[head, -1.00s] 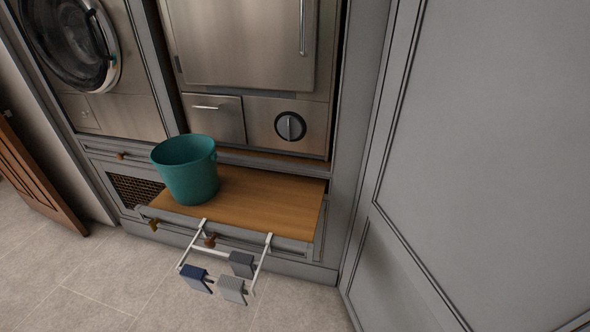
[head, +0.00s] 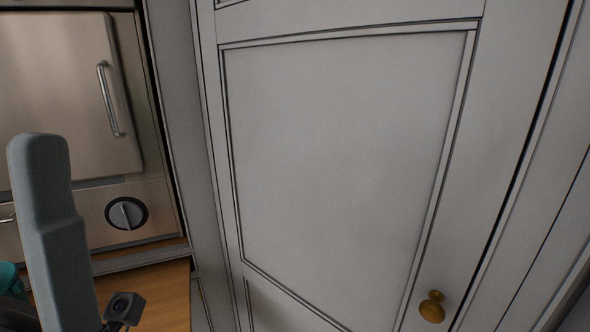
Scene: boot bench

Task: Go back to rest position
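A grey link of one of my arms stands upright at the left of the head view, with a small dark camera-like part at its lower end near the bottom edge. I cannot tell for sure which arm it belongs to. No gripper fingers show in the head view, so both of my grippers are out of sight.
A grey panelled cabinet door (head: 340,150) with a brass knob (head: 432,306) fills the middle and right. At left is a steel appliance (head: 60,100) with a handle and a dial (head: 126,213). Below it are a wooden shelf (head: 165,290) and part of a teal bucket (head: 10,278).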

